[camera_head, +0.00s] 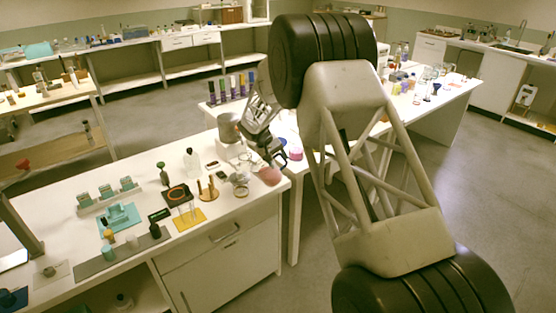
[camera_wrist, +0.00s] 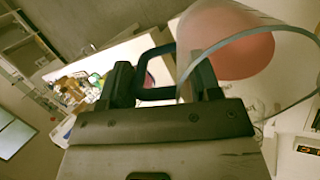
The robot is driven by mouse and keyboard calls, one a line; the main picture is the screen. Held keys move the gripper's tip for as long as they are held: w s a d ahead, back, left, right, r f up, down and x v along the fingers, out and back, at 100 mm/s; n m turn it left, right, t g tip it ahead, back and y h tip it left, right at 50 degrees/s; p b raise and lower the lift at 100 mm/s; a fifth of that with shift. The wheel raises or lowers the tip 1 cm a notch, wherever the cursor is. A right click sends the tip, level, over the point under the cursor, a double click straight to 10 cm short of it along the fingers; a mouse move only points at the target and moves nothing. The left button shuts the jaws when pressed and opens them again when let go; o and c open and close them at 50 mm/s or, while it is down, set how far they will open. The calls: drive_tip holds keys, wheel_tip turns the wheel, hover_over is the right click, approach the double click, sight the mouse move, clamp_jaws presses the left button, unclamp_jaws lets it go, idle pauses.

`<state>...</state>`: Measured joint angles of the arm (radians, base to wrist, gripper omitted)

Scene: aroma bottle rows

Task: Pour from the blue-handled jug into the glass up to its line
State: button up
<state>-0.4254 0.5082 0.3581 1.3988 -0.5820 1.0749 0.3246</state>
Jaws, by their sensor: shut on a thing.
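My gripper (camera_head: 274,156) is over the right end of the near bench. In the wrist view my gripper (camera_wrist: 163,82) is shut on the dark handle (camera_wrist: 155,94) of a clear jug (camera_wrist: 288,31). The handle's blue colour does not show clearly. Pink liquid (camera_wrist: 236,48) is in the jug, and it also shows below the gripper in the head view (camera_head: 270,175). The jug's exact tilt is hard to tell. A small clear glass (camera_head: 241,190) seems to stand just left of the jug; its line is too small to see.
A pink-purple container (camera_head: 295,150) stands on the bench behind.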

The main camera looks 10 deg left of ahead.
drive_tip(key=shift+s+a+r+t+h, duration=0.3)
drive_tip(key=shift+a+r+h, duration=0.1)
drive_tip(key=shift+a+r, duration=0.25)
drive_tip(key=shift+s+a+r+t+h, duration=0.25)
drive_tip(key=shift+a+r+h, duration=0.15)
drive_tip(key=shift+r, duration=0.3)
idle(2.1)
drive_tip(key=shift+s+a+r+t+h, duration=0.4)
drive_tip(key=shift+a+r+h, duration=0.15)
drive_tip(key=shift+r+h, duration=0.25)
drive_tip(key=shift+s+a+r+t+h, duration=0.3)
drive_tip(key=shift+a+r+h, duration=0.2)
drive_tip(key=shift+r+h, duration=0.25)
idle(2.2)
drive_tip(key=shift+w+d+f, duration=0.1)
drive_tip(key=shift+w+f, duration=0.05)
idle(0.7)
